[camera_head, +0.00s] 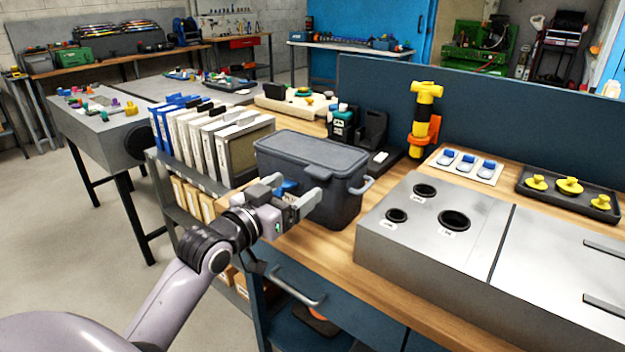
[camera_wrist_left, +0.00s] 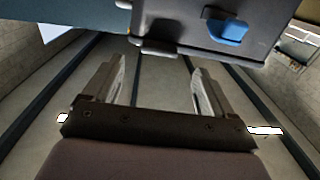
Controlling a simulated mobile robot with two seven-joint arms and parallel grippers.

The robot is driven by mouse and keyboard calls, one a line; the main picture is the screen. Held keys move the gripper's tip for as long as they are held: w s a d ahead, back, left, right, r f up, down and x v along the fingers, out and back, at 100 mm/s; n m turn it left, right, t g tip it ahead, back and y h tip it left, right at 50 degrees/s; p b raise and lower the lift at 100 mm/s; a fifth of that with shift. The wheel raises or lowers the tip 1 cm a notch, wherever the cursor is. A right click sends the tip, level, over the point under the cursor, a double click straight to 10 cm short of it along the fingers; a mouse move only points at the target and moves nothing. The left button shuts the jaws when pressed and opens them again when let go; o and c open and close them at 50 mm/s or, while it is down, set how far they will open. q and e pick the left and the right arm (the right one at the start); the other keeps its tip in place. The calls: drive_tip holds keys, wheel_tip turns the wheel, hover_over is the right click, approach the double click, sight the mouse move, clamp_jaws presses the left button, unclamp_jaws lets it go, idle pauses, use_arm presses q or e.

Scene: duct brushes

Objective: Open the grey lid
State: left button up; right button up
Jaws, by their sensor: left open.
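A dark grey bin (camera_head: 335,205) stands on the wooden bench with its grey lid (camera_head: 312,150) lying shut on top. A blue latch (camera_head: 288,187) sits on the bin's near face, partly hidden by my gripper. The latch also shows in the left wrist view (camera_wrist_left: 228,31), near the top and right of the fingers. My left gripper (camera_head: 296,178) is open and empty, in front of the bin's near face, below the lid. In the wrist view its two fingers (camera_wrist_left: 157,75) are spread apart with only floor seen between them. Whether it touches the bin I cannot tell. My right gripper is out of view.
White and blue binders (camera_head: 205,135) stand left of the bin. A metal box with round holes (camera_head: 440,225) is at the right. A black holder (camera_head: 370,130) and a yellow-black tool (camera_head: 424,110) stand behind. A drawer handle (camera_head: 300,290) juts out below.

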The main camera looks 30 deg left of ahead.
sight(313, 176)
use_arm(q)
drive_tip(key=shift+w+d, duration=0.1)
drive_tip(key=shift+w, duration=2.65)
